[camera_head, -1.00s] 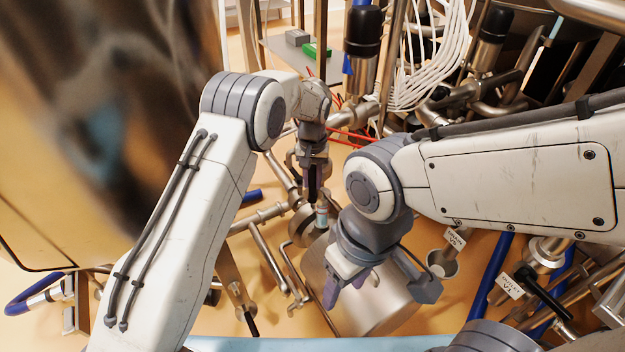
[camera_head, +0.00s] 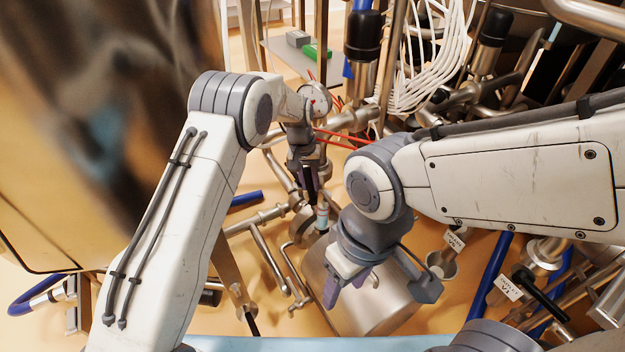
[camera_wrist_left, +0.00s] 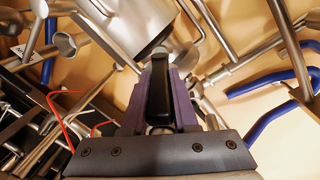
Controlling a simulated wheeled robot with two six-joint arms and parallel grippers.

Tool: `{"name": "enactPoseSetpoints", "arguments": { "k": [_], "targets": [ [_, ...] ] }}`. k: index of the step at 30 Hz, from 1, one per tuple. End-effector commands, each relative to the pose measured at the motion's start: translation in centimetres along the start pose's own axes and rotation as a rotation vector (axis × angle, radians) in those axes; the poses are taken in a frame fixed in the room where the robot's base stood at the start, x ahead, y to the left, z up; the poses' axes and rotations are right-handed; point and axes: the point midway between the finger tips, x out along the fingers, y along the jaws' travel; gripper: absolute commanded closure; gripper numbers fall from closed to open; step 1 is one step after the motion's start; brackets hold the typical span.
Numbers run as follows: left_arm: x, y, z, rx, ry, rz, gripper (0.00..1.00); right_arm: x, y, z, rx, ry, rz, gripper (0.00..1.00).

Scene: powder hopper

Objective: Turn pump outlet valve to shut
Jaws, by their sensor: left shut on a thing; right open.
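My left gripper (camera_head: 308,178) is shut on a black valve handle, above the pipework behind the steel pump body (camera_head: 378,305). In the left wrist view, the black handle (camera_wrist_left: 159,88) lies lengthwise between my purple fingers (camera_wrist_left: 160,100). I take it for the pump outlet valve's handle; no label on it is readable. The valve body is mostly hidden by the gripper in the head view. My right gripper (camera_head: 350,288) is open and empty, with its fingers in front of the pump body.
Another black-handled valve with a white tag (camera_head: 508,287) stands at the right, beside a blue pipe (camera_head: 490,275). Another tag (camera_head: 454,239) hangs by a steel cup. Steel pipes, red wires (camera_head: 340,138) and white hoses (camera_head: 425,60) crowd the left gripper. My right forearm lies close by.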

Motion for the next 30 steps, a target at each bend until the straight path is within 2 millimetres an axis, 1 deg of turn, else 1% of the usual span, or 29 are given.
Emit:
{"name": "enactPoseSetpoints", "arguments": {
  "k": [1, 3, 8, 12, 16, 24, 25, 26, 27, 30],
  "targets": [
    [-0.2, -0.7, 0.1, -0.010, -0.005, 0.044, 1.00, -0.6, -0.1, 0.0, 0.000, 0.000, 0.000, 0.43],
    [0.0, -1.2, 0.1, -0.011, -0.005, 0.109, 1.00, -0.6, -0.1, 0.0, 0.000, 0.000, 0.000, 0.43],
    [0.5, -2.3, 0.1, -0.011, -0.002, 0.253, 1.00, 0.2, 0.0, 0.0, 0.000, 0.000, 0.000, 0.43],
    [0.7, -2.8, 0.0, -0.008, -0.001, 0.342, 1.00, 0.8, 0.1, 0.0, 0.000, 0.000, 0.000, 0.43],
    [0.6, -2.9, 0.0, -0.003, 0.002, 0.372, 1.00, 0.9, 0.1, 0.1, 0.000, 0.000, 0.000, 0.43],
    [0.5, -2.9, 0.0, -0.002, 0.003, 0.371, 1.00, 0.8, 0.1, 0.0, 0.000, 0.000, 0.000, 0.43],
    [0.5, -2.9, 0.0, -0.002, 0.003, 0.371, 0.61, 0.8, 0.1, 0.0, 0.000, 0.000, 0.000, 0.43],
    [0.5, -2.9, 0.0, -0.002, 0.003, 0.371, 0.50, 0.8, 0.1, 0.0, 0.000, 0.000, 0.000, 0.43],
    [0.5, -2.8, 0.0, -0.002, 0.003, 0.371, 0.43, 0.8, 0.1, 0.0, 0.000, 0.000, 0.000, 0.43],
    [0.5, -2.8, 0.0, -0.002, 0.003, 0.371, 0.43, 0.8, 0.1, 0.0, 0.000, 0.000, 0.000, 0.43]
  ]
}}
